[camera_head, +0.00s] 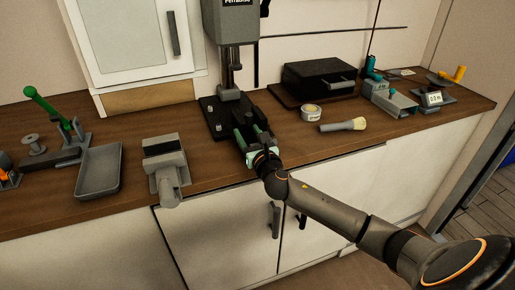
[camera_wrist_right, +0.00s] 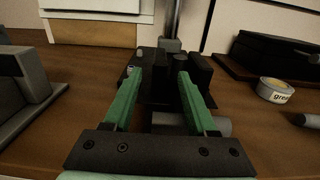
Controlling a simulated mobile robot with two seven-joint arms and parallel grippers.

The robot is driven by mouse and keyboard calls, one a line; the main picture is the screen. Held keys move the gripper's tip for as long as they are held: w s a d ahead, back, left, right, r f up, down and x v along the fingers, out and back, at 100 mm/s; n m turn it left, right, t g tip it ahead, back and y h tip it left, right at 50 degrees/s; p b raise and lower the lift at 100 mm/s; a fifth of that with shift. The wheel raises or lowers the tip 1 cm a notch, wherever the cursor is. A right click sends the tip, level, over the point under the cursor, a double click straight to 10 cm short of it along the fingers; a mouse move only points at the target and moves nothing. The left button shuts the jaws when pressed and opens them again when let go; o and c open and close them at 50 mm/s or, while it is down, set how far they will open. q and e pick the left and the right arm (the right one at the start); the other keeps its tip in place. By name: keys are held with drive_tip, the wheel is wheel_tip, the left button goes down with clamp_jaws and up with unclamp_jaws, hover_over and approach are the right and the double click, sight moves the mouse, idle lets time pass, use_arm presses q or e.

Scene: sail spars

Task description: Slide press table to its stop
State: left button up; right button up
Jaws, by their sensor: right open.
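The press (camera_head: 232,40) stands at the back middle of the counter, its grey column rising from a dark base plate (camera_head: 213,116). Dark blocks that look like the press table (camera_wrist_right: 198,74) sit at the foot of the column, with a gap between them; my right gripper hides much of them in the head view. My right gripper (camera_head: 243,134) is over the front of the base, pointing toward the column. In the wrist view its green fingers (camera_wrist_right: 170,80) are spread apart, in front of the blocks. A grey cylindrical part (camera_wrist_right: 205,124) lies low between and under the fingers. My left gripper is not in view.
Left are a grey device (camera_head: 165,165), a grey tray (camera_head: 99,170) and a green-handled tool (camera_head: 48,108).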

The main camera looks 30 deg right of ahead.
drive_tip(key=v, duration=0.9)
drive_tip(key=shift+s, duration=0.25)
drive_tip(key=shift+a, duration=0.1)
drive_tip(key=s+a+f+m+g+y, duration=0.2)
drive_tip(key=s+a+f+m+g, duration=0.15)
drive_tip(key=f+m, duration=0.4)
drive_tip(key=s+a+f+m+g+y, duration=0.15)
drive_tip(key=s+a+f+m, duration=0.3)
drive_tip(key=f, duration=0.55)
drive_tip(key=s+a+f+m+g+y, duration=0.1)
drive_tip(key=s+a+f+m, duration=0.3)
drive_tip(key=s+m, duration=0.3)
drive_tip(key=s+a+f+m+g+y, duration=0.2)
drive_tip(key=s+a+f+m, duration=0.2)
drive_tip(key=s+f+m, duration=0.3)
drive_tip(key=s+m, duration=0.1)
drive_tip(key=m, duration=0.4)
drive_tip(key=shift+a+f, duration=0.25)
drive_tip(key=shift+a, duration=0.15)
